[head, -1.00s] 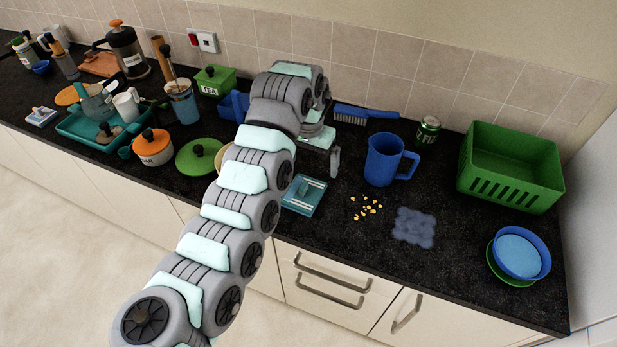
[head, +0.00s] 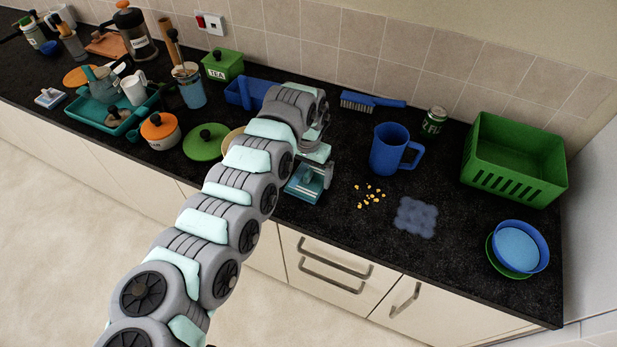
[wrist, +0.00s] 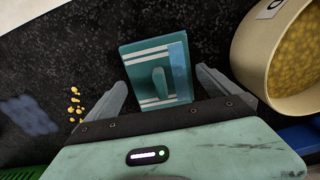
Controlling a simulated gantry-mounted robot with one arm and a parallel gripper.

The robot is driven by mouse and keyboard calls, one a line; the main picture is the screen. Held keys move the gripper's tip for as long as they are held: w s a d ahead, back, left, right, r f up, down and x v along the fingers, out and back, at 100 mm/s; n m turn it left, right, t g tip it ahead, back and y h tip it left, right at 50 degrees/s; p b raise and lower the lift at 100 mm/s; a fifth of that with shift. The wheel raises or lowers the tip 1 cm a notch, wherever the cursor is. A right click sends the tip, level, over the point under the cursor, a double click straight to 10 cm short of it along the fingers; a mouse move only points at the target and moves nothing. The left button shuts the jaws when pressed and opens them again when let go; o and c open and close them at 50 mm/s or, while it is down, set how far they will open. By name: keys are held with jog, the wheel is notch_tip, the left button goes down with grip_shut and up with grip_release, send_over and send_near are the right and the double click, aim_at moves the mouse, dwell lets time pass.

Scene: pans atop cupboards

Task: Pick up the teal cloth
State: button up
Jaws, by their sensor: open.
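The teal cloth (head: 306,184) lies flat on the dark worktop near its front edge, partly hidden by my gripper in the head view. In the wrist view the cloth (wrist: 143,62) is a teal rectangle with white stripes, a raised teal tab in its middle and a light blue strip along its right side. My gripper (wrist: 162,78) is open and empty, with one finger to the left of the cloth and one to its right. In the head view my gripper (head: 318,165) is over the back part of the cloth.
A cream pot (wrist: 283,62) of yellow pieces stands close to the right finger. A green lid (head: 205,143) lies to the left.

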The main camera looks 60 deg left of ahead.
aim_at(308, 173)
jog(key=shift+f, duration=0.55)
jog(key=shift+c, duration=0.4)
jog(key=c, duration=1)
jog(key=shift+r, duration=0.15)
notch_tip(308, 173, up, 20)
jog(key=b, duration=0.2)
jog(key=shift+b, duration=0.35)
